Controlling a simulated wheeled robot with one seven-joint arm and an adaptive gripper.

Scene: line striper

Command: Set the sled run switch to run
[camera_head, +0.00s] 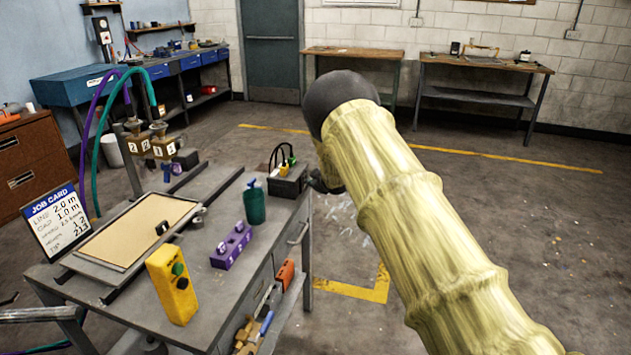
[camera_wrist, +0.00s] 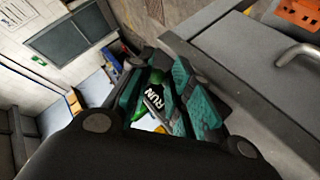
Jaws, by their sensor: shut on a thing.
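The sled run switch appears to be the small black box (camera_head: 288,182) at the right edge of the cart top, with dark looped leads and a green part on top. My gripper (camera_wrist: 160,100) is closed there on a small part that the pads mostly hide. In the head view my gripper (camera_head: 322,182) is a dark shape at the box's right side, largely covered by my arm. I cannot read the switch's position.
The grey cart (camera_head: 225,185) carries a yellow button box (camera_head: 172,284), a purple block (camera_head: 231,246), a green bottle (camera_head: 254,204), a framed tan panel (camera_head: 135,233) and a job card (camera_head: 57,222). Two valves with hoses stand behind. Floor to the right is clear.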

